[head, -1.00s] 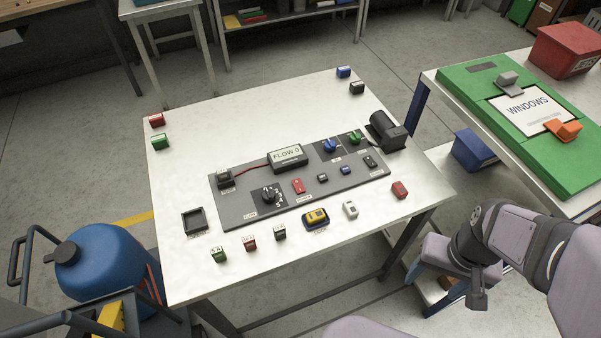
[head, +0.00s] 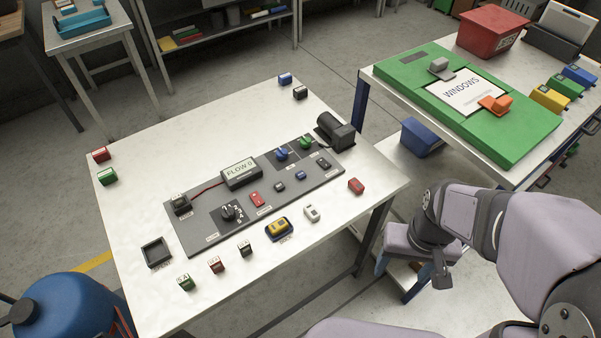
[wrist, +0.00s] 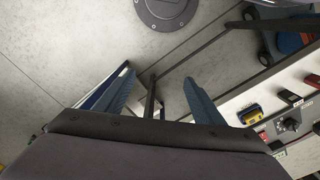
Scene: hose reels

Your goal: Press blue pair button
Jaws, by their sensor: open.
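A grey control panel (head: 205,236) lies on the white table. It carries a blue knob (head: 281,154), a green knob (head: 305,142) and a row of small buttons, among them a small dark-blue button (head: 300,175) and a dark grey one (head: 279,188). Their labels are too small to read, so I cannot tell which is the blue pair button. In the wrist view my gripper (wrist: 160,88) is open and empty, its blue fingers apart over the floor beside the table. My arm is right of the table in the head view, clear of the panel.
A display (head: 241,172) reads "FLOW 0". A black selector (head: 229,213), yellow-blue block (head: 278,229), white block (head: 312,213) and red block (head: 356,186) are near the front. A green board (head: 400,78) is on the right-hand table.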

